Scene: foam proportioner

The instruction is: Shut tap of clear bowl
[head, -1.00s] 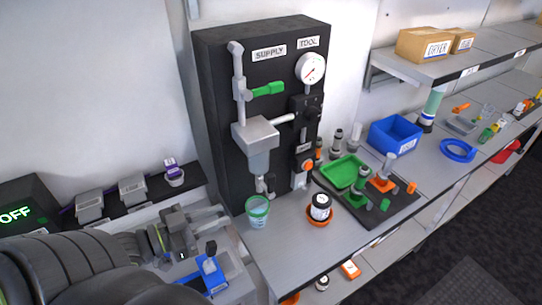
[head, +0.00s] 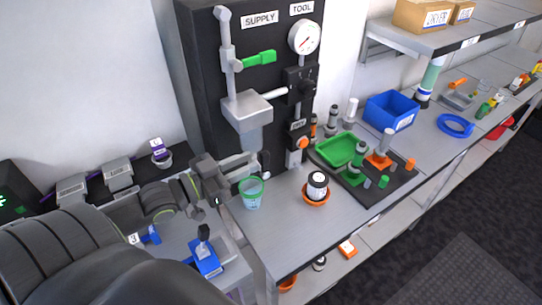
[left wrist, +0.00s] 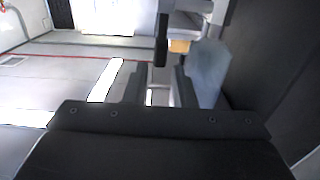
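The clear bowl (head: 252,139) hangs under a grey square hopper on the black panel. Its small dark tap (head: 265,163) is below it, above the bench. In the left wrist view a black upright lever (left wrist: 162,40), which looks like the tap handle, stands beyond the fingers, in line with the gap. The bluish translucent bowl (left wrist: 208,68) is just right of it. My left gripper (head: 248,172) is at the tap's left, pointing toward it; in the left wrist view its fingers (left wrist: 162,88) are apart with nothing visible between them. Contact with the lever cannot be told. My right gripper is out of view.
The black panel (head: 205,80) rises behind. The front bench strip is free.

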